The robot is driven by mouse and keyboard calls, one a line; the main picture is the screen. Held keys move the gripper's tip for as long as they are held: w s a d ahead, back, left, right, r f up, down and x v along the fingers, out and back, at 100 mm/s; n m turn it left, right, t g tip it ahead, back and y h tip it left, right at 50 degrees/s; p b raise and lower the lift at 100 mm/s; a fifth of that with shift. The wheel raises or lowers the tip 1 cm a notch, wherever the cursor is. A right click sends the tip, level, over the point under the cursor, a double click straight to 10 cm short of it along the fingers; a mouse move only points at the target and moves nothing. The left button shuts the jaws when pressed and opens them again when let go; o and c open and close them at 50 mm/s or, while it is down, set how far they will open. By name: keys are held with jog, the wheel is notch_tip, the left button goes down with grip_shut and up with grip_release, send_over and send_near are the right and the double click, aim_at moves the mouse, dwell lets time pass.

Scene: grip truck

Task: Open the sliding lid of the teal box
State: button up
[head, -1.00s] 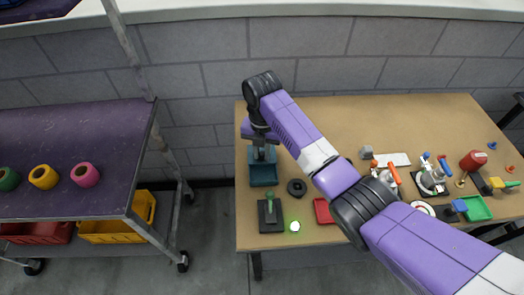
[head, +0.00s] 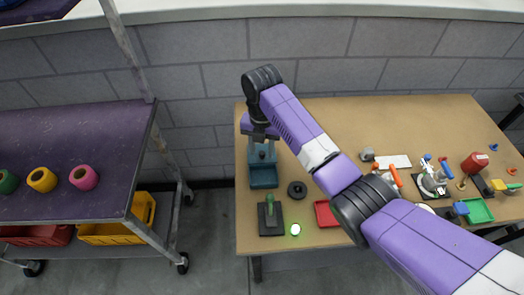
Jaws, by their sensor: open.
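The teal box (head: 263,179) stands near the left edge of the tan table. Its front part is dark teal, and a lighter blue-grey lid (head: 256,157) with a small knob covers the part behind. My gripper (head: 262,142) points down just above and behind the knob, at the back of the box. The fingers are small and partly hidden by my wrist. They are open, and I cannot tell whether they touch the lid.
A black base with a green handle (head: 270,207), a glowing green-white ball (head: 295,229), a black ring (head: 297,190) and a red tray (head: 326,214) lie close by. Several tools and parts crowd the table's right side. A purple-topped cart (head: 70,150) stands left, across a gap.

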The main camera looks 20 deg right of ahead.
aim_at(262, 152)
notch_tip(262, 152, up, 6)
jog(key=shift+r+b, duration=0.15)
jog(key=shift+b, duration=0.15)
dwell(0.4)
